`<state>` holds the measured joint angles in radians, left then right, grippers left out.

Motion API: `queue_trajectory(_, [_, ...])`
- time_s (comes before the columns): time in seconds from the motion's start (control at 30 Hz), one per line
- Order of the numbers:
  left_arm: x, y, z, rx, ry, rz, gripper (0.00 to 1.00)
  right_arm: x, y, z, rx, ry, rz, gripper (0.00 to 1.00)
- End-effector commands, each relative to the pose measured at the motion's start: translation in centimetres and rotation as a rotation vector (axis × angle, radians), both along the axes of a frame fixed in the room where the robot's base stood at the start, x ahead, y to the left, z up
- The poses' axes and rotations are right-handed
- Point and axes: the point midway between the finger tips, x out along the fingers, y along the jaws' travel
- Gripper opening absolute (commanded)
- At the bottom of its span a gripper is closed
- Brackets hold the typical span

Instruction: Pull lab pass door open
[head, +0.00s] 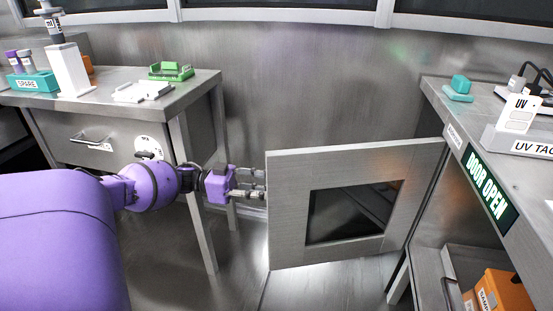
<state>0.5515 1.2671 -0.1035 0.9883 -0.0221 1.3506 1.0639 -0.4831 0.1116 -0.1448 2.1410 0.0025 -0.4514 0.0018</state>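The lab pass door (287,224) is a grey metal panel with a dark square window (352,212). It stands swung out from the right-hand bench, its right edge near that bench and its free edge to the left. A sign (489,187) on the bench front reads "DOOR OPEN". My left gripper (262,184) is at the door's free left edge. Its fingers point right, and their tips meet the edge or pass behind it, so I cannot tell whether they hold anything. No handle shows on the door. My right gripper is not in view.
The left bench (205,84) has a drawer (90,140) and holds a green rack (170,71), white parts (143,91) and a teal SPARE rack (33,82). The right bench holds a UV TAG device (517,141). An orange box (499,293) sits below it. Floor shows between benches.

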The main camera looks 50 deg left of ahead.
Motion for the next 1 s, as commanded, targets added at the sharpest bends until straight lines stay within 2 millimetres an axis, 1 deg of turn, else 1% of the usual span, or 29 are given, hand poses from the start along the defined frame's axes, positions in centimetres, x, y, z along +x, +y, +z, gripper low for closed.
queue_trajectory(0.03, [-0.7,1.1,0.0,0.002,0.001,0.004,0.31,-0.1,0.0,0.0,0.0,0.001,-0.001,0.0])
queue_trajectory(0.2, [-3.0,3.9,0.0,0.002,0.001,0.005,0.31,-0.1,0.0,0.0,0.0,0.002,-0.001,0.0])
queue_trajectory(0.3, [-4.0,5.2,0.0,0.002,0.001,0.004,0.31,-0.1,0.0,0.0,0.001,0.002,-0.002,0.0])
queue_trajectory(0.4, [-4.7,6.1,0.0,0.001,0.0,0.004,0.31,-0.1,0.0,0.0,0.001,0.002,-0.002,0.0])
queue_trajectory(0.57, [-5.3,6.7,0.0,0.001,0.001,0.002,0.31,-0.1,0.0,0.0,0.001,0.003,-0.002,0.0])
queue_trajectory(0.8, [-5.3,6.8,0.0,0.001,0.001,0.002,0.31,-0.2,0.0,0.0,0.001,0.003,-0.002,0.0])
queue_trajectory(0.9, [-5.4,6.6,0.0,0.004,-0.003,0.002,0.18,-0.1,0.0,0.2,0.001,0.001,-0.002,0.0])
queue_trajectory(0.97, [-5.6,6.0,0.0,0.014,-0.018,0.002,0.1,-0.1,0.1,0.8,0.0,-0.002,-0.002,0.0])
queue_trajectory(1.0, [-5.8,5.5,0.0,0.027,-0.033,0.006,0.05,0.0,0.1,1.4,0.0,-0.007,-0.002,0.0])
